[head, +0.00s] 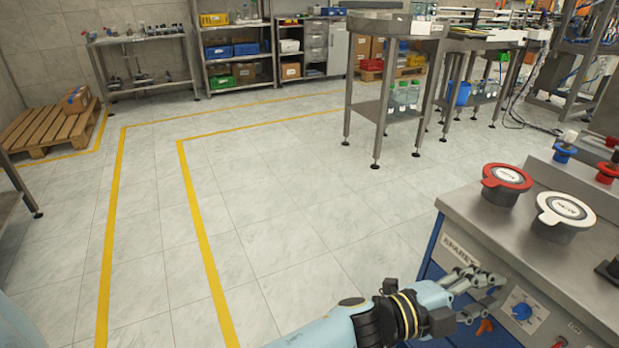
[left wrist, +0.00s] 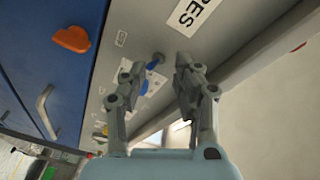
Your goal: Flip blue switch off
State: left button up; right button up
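A blue rotary switch (head: 521,311) sits on a white dial plate on the front panel of the steel-topped workbench (head: 450,203). My left gripper (head: 485,295) is in front of this panel, just left of the switch in the head view, with its fingers apart and nothing seen between them. In the left wrist view, the fingers of the left gripper (left wrist: 157,75) are spread. A small blue part (left wrist: 151,66) on the panel shows between them, beside a white plate; the near finger partly hides this area. I cannot tell whether any finger touches the switch. My right gripper is out of view.
A red-lidded pot (head: 507,175) and a white-lidded pot (head: 566,207) stand on the bench top. An orange latch (left wrist: 72,39) sits on the blue cabinet front (left wrist: 62,15) below the panel. The tiled floor left of the bench is clear.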

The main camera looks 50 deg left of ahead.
pick_arm(q)
jog(key=s+a+r+g+y+p, duration=0.1)
jog(key=s+a+r+g+p, duration=0.15)
jog(key=s+a+p, duration=0.45)
pick_arm(e)
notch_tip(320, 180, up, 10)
jog(key=p, duration=0.1)
pick_arm(q)
jog(key=s+a+f+n+g+y+b, duration=0.1)
jog(key=s+a+f+n+y+b, duration=0.1)
jog(key=s+f, duration=0.3)
jog(key=s+a+f+n+g+y+b, duration=0.1)
jog(key=s+a+f+n+b, duration=0.3)
jog(key=f, duration=0.9)
jog(key=s+a+f+n+g+y+b, duration=0.2)
jog(key=s+a+f+n+y+b, duration=0.1)
jog(key=f, duration=0.7)
jog(key=shift+s+a+n+y, duration=0.55)
jog(key=shift+s+n, duration=0.45)
jog(key=shift+s, duration=0.8)
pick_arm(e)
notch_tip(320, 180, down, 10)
